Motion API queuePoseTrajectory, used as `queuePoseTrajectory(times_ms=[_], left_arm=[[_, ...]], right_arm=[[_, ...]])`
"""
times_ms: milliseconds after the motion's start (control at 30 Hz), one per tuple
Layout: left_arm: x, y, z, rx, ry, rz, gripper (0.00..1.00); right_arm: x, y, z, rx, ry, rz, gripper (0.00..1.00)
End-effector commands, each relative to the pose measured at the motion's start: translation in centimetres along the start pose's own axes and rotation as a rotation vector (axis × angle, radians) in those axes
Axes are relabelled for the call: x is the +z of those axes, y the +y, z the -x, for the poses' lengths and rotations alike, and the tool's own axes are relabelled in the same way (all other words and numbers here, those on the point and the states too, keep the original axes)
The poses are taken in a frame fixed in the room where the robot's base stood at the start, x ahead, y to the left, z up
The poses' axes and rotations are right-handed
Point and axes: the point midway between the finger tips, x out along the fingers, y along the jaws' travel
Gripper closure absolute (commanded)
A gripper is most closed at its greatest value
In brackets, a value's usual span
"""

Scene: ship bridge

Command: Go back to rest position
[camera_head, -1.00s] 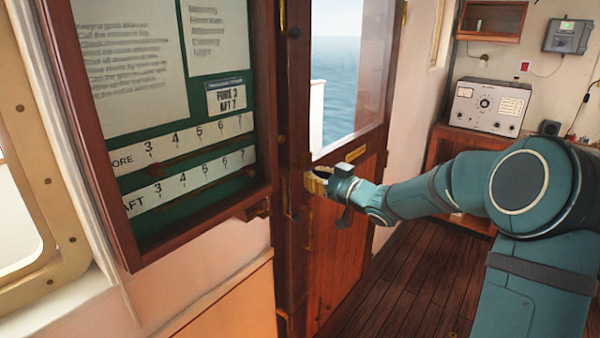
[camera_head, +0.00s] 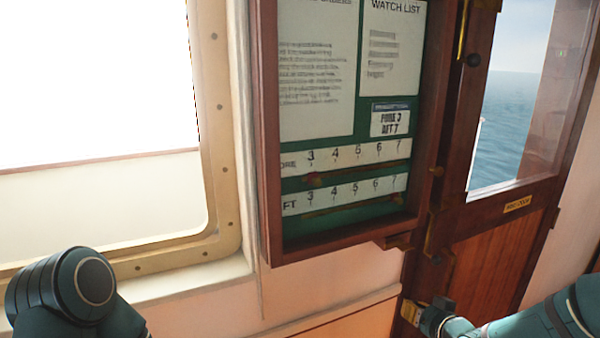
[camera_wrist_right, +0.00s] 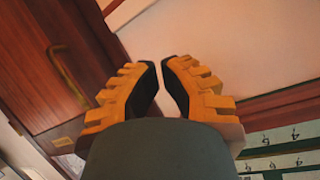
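My right gripper (camera_head: 412,312) is low in the head view, in front of the wall beside the wooden door (camera_head: 500,265). In the right wrist view its two orange fingers with black pads (camera_wrist_right: 161,68) point ahead. Their tips are close together with a narrow gap and nothing visible between them. Whether this counts as open or shut is unclear. My left arm shows only as a rounded dark teal joint at the lower left. My left gripper is outside the frame.
A wood-framed notice board (camera_head: 262,150) with a green backing juts out from the wall above and left of my right gripper. A window frame (camera_head: 222,160) with a sill is near my left arm. The door has metal handles and a glass pane (camera_head: 510,110).

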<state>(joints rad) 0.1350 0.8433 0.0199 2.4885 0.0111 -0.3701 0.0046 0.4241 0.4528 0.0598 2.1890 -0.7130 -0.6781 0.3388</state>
Motion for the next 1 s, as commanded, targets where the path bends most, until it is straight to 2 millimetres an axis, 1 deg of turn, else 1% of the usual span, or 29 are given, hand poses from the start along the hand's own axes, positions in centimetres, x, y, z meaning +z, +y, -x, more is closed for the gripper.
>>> queuePoseTrajectory(times_ms=[33, 67, 100, 133, 167, 200, 233, 267, 300, 367, 400, 500, 600, 700, 800, 1000], left_arm=[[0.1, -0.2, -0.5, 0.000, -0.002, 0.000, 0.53], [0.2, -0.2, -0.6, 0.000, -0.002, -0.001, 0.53], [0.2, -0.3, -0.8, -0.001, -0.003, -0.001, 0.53], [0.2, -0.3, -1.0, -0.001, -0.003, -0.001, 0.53], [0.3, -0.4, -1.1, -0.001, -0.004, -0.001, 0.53], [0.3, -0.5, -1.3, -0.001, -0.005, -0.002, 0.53], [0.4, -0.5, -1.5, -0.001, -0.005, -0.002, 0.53], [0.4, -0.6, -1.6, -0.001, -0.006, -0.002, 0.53], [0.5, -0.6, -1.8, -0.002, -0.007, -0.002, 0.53], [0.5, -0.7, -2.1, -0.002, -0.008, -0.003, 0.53], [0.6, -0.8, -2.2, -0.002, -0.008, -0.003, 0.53], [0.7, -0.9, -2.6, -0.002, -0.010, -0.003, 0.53], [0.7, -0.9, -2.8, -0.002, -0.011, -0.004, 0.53], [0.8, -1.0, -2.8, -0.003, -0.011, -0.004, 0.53], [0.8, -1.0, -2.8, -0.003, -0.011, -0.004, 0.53], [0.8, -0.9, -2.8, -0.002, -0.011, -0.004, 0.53]], right_arm=[[4.0, -1.0, -0.9, 0.006, -0.078, -0.037, 1.00], [6.0, -1.6, -1.2, 0.013, -0.123, -0.055, 1.00], [8.6, -2.2, -1.5, 0.024, -0.181, -0.079, 1.00], [10.6, -2.8, -1.5, 0.032, -0.227, -0.095, 1.00], [12.7, -3.3, -1.5, 0.039, -0.275, -0.109, 1.00], [15.3, -4.1, -1.4, 0.050, -0.337, -0.128, 1.00], [17.3, -4.7, -1.1, 0.057, -0.387, -0.140, 1.00], [19.3, -5.2, -0.8, 0.065, -0.435, -0.151, 1.00], [21.9, -6.0, -0.2, 0.075, -0.503, -0.165, 1.00], [25.4, -7.1, 0.9, 0.090, -0.599, -0.180, 1.00], [27.5, -7.8, 1.7, 0.099, -0.659, -0.188, 1.00], [31.7, -9.1, 3.9, 0.121, -0.789, -0.202, 1.00], [34.4, -9.9, 5.7, 0.138, -0.878, -0.209, 1.00], [35.6, -10.3, 6.7, 0.148, -0.924, -0.213, 1.00], [36.0, -10.4, 7.0, 0.152, -0.938, -0.215, 1.00], [35.9, -10.4, 7.0, 0.152, -0.936, -0.215, 1.00]])
